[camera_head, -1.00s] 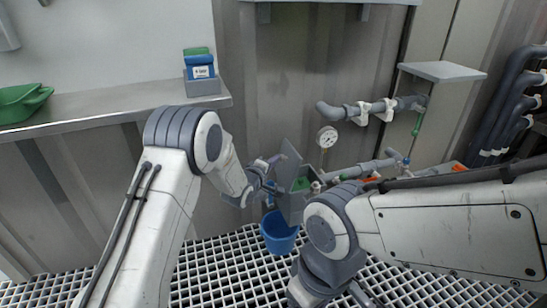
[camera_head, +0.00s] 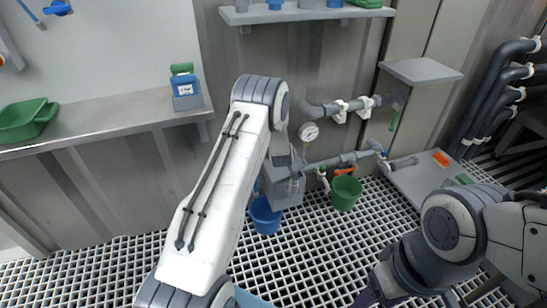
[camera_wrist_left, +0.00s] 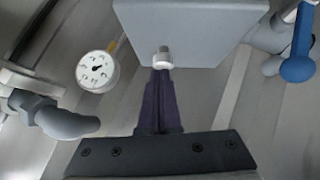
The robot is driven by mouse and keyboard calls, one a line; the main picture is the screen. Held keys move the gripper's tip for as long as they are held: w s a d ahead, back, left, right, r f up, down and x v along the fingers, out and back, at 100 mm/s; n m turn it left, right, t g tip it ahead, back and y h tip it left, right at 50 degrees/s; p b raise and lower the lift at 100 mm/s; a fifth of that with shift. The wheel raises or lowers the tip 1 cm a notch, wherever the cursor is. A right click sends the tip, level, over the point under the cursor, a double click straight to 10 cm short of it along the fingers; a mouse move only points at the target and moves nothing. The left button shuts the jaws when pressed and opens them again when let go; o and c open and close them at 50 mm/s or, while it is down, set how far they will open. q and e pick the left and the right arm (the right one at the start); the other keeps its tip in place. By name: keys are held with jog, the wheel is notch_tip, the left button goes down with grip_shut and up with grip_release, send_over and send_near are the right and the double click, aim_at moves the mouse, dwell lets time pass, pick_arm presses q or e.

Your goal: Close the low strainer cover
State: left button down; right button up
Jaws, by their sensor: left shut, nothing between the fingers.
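The low strainer is a grey box (camera_head: 288,194) on the pipe by the back wall, partly hidden behind my left arm in the head view. In the left wrist view a flat grey plate (camera_wrist_left: 190,25), apparently its cover, fills the top middle, with a small pale knob (camera_wrist_left: 162,58) at its near edge. My left gripper (camera_wrist_left: 160,72) is shut and empty, its dark purple fingers pointing at the knob; whether they touch it I cannot tell. The cover's angle is unclear in the head view. My right gripper is barely visible at the bottom edge; its fingertips are not clear.
A blue bucket (camera_head: 265,215) stands on the grating below the box, and a green bucket (camera_head: 345,192) stands to its right. A pressure gauge (camera_head: 309,132) and grey pipes (camera_head: 335,160) are close behind and beside the box. Open grating lies in front.

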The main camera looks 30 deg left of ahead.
pick_arm(q)
jog(key=shift+w+d+f, duration=0.55)
jog(key=shift+f, duration=0.05)
jog(key=shift+w+d+f, duration=0.65)
jog(key=shift+f, duration=0.25)
pick_arm(e)
jog(key=shift+w+d+f, duration=0.2)
jog(key=shift+w, duration=0.1)
pick_arm(q)
jog(key=shift+f, duration=0.1)
